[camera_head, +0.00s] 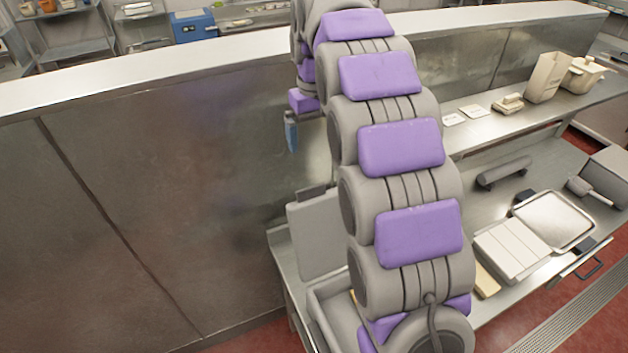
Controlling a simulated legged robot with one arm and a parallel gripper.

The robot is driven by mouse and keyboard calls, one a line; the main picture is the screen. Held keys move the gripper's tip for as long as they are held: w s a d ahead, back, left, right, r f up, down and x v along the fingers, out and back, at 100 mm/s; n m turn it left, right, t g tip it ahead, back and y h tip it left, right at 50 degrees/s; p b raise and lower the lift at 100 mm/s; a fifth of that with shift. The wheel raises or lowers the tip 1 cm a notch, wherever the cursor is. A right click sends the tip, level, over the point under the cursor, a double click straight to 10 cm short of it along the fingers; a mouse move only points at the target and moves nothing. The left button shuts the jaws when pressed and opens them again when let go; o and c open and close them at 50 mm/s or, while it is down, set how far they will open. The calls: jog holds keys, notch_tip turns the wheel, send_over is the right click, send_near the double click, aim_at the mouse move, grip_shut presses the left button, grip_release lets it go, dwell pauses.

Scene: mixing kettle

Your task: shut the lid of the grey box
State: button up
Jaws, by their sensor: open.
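The grey box (322,303) stands at the left end of the steel counter, low in the middle of the view. Its lid (317,238) is raised, standing nearly upright at the back of the box. My arm hides the right part of the box and the lid's right edge. My gripper (291,133) hangs down at the far end of my arm, above and a little left of the lid in the picture, apart from it. It is open and small in view, and I see nothing held in it.
A steel wall panel (150,190) fills the left, topped by a pale ledge (130,73). Right of my arm, the counter holds a metal tray (553,219), a white slatted block (511,250) and a grey cylinder (503,171). A shelf behind carries a white pot (582,76).

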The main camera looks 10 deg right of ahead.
send_over(311, 187)
jog(key=a, duration=0.1)
notch_tip(311, 187, down, 7)
jog(key=shift+s+f+p, duration=0.1)
jog(key=shift+s+p, duration=0.05)
jog(key=shift+p, duration=0.3)
jog(key=f, duration=0.2)
jog(key=d+f, duration=0.1)
jog(key=f, duration=0.3)
jog(key=shift+d+f+p, duration=0.15)
jog(key=shift+d+p, duration=0.2)
jog(key=shift+p, duration=0.05)
jog(key=shift+f, duration=0.35)
jog(key=shift+a+f, duration=0.25)
jog(key=shift+a, duration=0.45)
jog(key=shift+d, duration=0.45)
jog(key=c, duration=1.3)
